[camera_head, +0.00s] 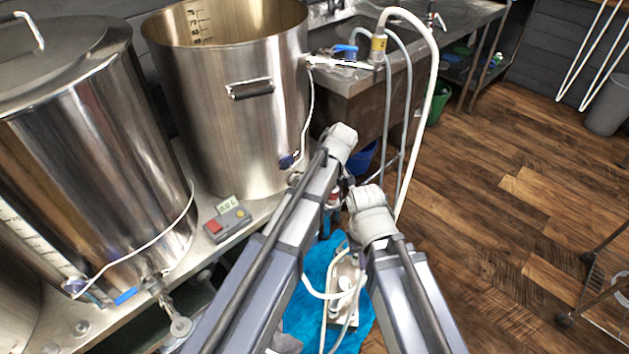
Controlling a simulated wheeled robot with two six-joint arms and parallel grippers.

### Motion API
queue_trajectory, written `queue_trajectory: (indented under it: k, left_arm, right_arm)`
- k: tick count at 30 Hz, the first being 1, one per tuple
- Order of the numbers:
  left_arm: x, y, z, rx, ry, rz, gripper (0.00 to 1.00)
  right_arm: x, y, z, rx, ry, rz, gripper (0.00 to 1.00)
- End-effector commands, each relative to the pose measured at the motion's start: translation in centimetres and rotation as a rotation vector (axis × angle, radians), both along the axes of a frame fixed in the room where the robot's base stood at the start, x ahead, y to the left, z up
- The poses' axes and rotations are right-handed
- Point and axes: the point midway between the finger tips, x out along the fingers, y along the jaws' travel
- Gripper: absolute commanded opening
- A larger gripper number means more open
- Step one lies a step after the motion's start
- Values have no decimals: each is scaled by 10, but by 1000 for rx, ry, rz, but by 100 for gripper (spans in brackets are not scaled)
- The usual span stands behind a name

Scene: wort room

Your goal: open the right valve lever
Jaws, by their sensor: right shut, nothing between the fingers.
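A blue valve lever (345,48) sits on the metal fitting at the upper right side of the open right kettle (235,120). Low on that kettle, a valve fitting (295,178) is mostly hidden behind my arm, so I cannot see its lever. Another blue lever (125,296) is on the valve of the lidded left kettle (85,170). My right gripper (335,192) shows only in small part between my arm links, near the right kettle's low valve. It is shut and empty; whether it touches anything is unclear. My left gripper is hidden.
White and grey hoses hang from the fitting (378,45) beside the metal sink (365,85). A grey control box (226,223) with a red switch stands on the bench before the kettles. A blue cloth (300,325) lies below my arms.

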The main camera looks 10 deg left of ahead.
Motion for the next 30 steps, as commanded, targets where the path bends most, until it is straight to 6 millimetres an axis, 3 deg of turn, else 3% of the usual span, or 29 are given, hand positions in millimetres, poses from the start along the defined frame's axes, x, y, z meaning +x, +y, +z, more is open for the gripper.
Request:
queue_trajectory:
  k: [15, 16, 21, 24, 30]
  left_arm:
    - [1, -1, 0, -2, -1, 15, 0]
    - [1, -1, 0, -2, -1, 15, 26]
    - [1, -1, 0, -2, -1, 14, 45]
    - [1, -1, 0, -1, 0, 15, 52]
    - [1, -1, 0, 0, 0, 14, 52]
  right_arm:
    - [0, 0, 0, 0, 0, 0, 0]
    - [0, 0, 0, 0, 0, 0, 0]
    - [0, 0, 0, 0, 0, 0, 0]
    - [0, 0, 0, 0, 0, 0, 0]
    - [0, 0, 0, 0, 0, 0, 0]
